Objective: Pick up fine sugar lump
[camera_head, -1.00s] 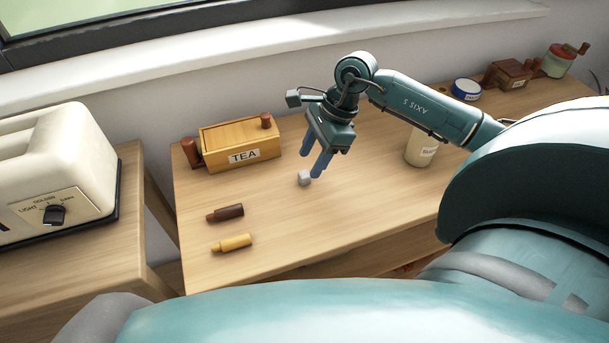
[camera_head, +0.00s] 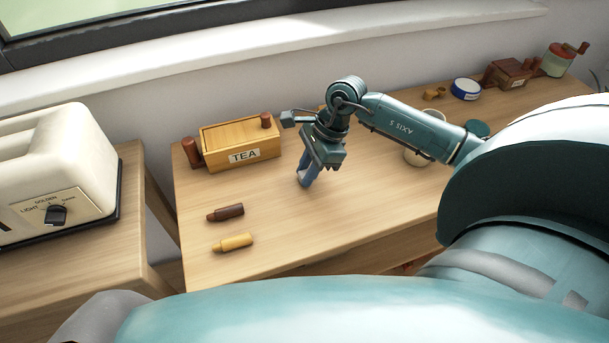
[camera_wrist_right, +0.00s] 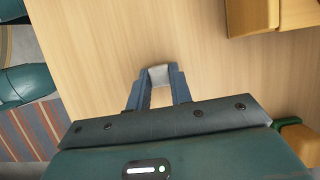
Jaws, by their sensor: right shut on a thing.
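The sugar lump (camera_wrist_right: 159,73) is a small whitish-grey cube, seen in the right wrist view between the fingertips of my right gripper (camera_wrist_right: 159,82). The gripper is shut on it, with a blue finger on each side. In the head view my right gripper (camera_head: 306,181) points down at the table, right of the tea box, and its fingers hide the lump. I cannot tell whether the lump still touches the table. My left gripper is not in view.
A wooden TEA box (camera_head: 240,142) stands behind and left of the gripper. A brown bottle-shaped piece (camera_head: 226,212) and a yellow one (camera_head: 233,243) lie at the front left. A white jar (camera_head: 417,158) is partly behind my arm. The table's (camera_head: 330,225) front middle is clear.

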